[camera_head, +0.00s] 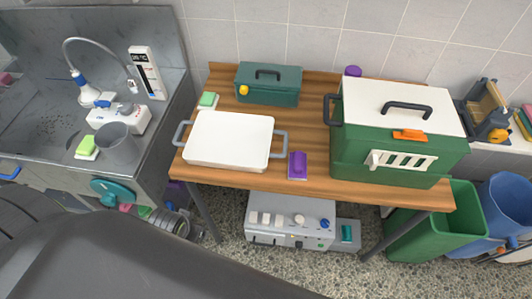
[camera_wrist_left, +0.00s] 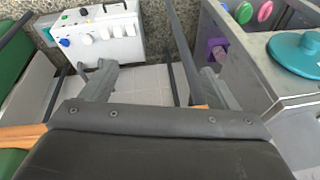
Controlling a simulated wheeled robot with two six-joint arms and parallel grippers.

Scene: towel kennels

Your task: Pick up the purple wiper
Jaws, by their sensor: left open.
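The purple wiper (camera_head: 298,166) lies near the front edge of the wooden table, between the white tray and the green kennel. It has a flat base with a raised grip on top. My left gripper (camera_wrist_left: 158,82) is open, with nothing between its fingers, and faces the floor area below the table. The wiper does not show between its fingers. The head view shows no gripper, and my right gripper is not in view.
The wooden table (camera_head: 310,118) also bears a white tray (camera_head: 228,139), a green toolbox (camera_head: 268,86) and a large green kennel (camera_head: 390,160). A grey appliance (camera_head: 290,218) stands under it. A steel sink counter (camera_head: 40,115) is left; a green bin (camera_head: 435,222) is right.

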